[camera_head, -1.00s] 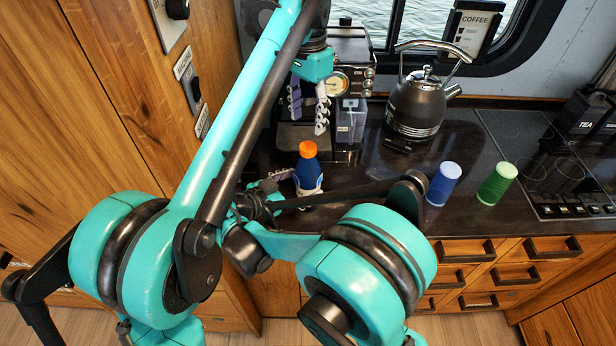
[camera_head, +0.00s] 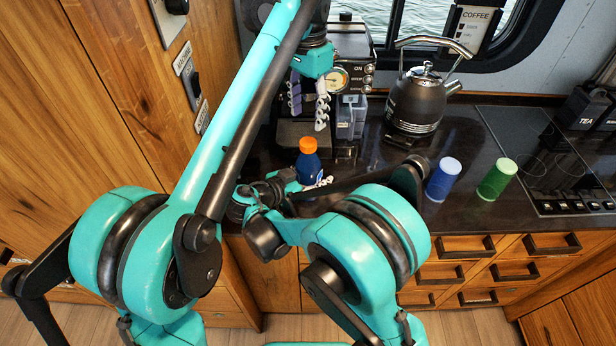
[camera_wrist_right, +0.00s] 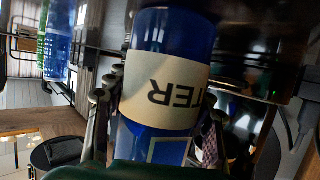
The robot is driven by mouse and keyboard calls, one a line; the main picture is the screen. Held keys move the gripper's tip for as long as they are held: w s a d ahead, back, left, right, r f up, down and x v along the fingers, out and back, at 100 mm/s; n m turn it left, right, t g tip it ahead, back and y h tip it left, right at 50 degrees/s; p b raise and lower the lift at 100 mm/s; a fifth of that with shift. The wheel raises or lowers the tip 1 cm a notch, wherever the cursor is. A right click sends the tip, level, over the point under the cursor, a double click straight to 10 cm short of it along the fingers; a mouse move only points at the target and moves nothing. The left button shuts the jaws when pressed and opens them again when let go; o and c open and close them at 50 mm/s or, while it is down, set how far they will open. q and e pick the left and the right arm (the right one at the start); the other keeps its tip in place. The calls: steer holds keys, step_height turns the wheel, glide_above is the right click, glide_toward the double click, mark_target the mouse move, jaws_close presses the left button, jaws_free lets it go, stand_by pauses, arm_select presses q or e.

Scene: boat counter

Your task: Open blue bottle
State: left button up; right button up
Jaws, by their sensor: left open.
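The blue bottle (camera_head: 308,168) with an orange cap (camera_head: 308,145) stands upright on the dark counter. My left gripper (camera_head: 308,104) is open and empty above the cap, its fingers apart and pointing down. My right gripper (camera_head: 317,186) is low at the bottle, partly hidden by my right arm. In the right wrist view, the bottle (camera_wrist_right: 172,85) fills the middle, with a cream label showing letters. The right gripper's fingers (camera_wrist_right: 160,122) flank it on both sides; whether they press on it is unclear. The cap is out of that view.
A coffee machine (camera_head: 346,42) stands behind the bottle and a dark kettle (camera_head: 418,103) stands to its right. A blue cup (camera_head: 443,179) and a green cup (camera_head: 496,179) stand farther right, near a black cooktop (camera_head: 550,160). A wooden wall (camera_head: 80,90) closes the left side.

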mark_target(308, 142)
jaws_close()
arm_select(q)
steer(key=m, duration=0.4)
steer(key=shift+m, duration=0.3)
steer(key=m, duration=0.4)
steer(key=shift+m, duration=0.4)
steer(key=m, duration=0.8)
steer(key=shift+m, duration=0.3)
steer(key=shift+f, duration=4)
